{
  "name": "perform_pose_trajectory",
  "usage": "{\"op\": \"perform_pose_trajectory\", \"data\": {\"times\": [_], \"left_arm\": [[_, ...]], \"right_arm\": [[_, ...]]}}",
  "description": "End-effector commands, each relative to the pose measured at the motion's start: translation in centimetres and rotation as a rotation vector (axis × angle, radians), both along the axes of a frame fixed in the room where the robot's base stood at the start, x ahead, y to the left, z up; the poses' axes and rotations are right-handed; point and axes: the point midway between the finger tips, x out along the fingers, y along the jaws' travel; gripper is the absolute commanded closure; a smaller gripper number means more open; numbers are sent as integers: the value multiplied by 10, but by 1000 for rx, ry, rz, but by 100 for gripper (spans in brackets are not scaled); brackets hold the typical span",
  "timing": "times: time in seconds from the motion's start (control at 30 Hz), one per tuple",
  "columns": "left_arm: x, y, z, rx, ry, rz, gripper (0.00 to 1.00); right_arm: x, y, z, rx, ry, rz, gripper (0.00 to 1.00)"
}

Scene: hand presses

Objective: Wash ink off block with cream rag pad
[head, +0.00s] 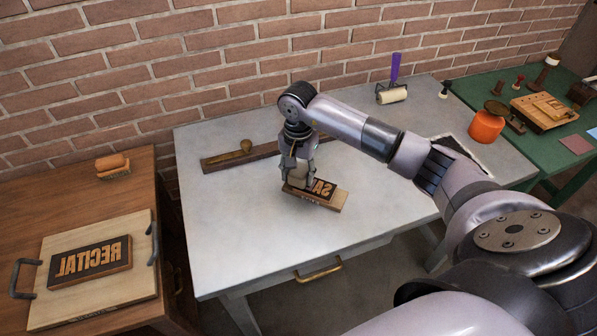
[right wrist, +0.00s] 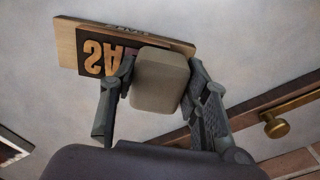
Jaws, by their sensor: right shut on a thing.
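My right gripper (head: 299,178) is over the block's left part in the head view. It is shut on the cream rag pad (right wrist: 160,80), a rounded pale block between the two fingers. The pad overlaps part of the lettering; whether it touches the face I cannot tell. My left gripper is not in view.
A dark wooden strip with a brass knob (head: 246,146) lies behind the block. A purple-handled roller (head: 392,94) stands at the back. An orange pot (head: 486,126) sits on the green table. A "RECITAL" block (head: 90,262) rests on a handled board at left. The grey table's front is clear.

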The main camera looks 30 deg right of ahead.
Motion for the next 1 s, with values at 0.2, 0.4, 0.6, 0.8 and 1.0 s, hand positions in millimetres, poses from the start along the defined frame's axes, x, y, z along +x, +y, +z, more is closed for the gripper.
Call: {"op": "perform_pose_trajectory", "data": {"times": [0.2, 0.4, 0.6, 0.8, 1.0], "left_arm": [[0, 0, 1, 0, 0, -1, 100], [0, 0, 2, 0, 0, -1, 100], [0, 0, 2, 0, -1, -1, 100], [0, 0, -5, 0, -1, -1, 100], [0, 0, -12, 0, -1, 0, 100]], "right_arm": [[-8, -6, 1, -2, 1, -1, 80], [-23, -15, 1, -1, 0, 0, 80], [-34, -21, 2, -1, 1, 0, 80], [-34, -21, -2, 0, 0, 0, 80], [-27, -16, -4, 2, -1, 0, 80]]}}
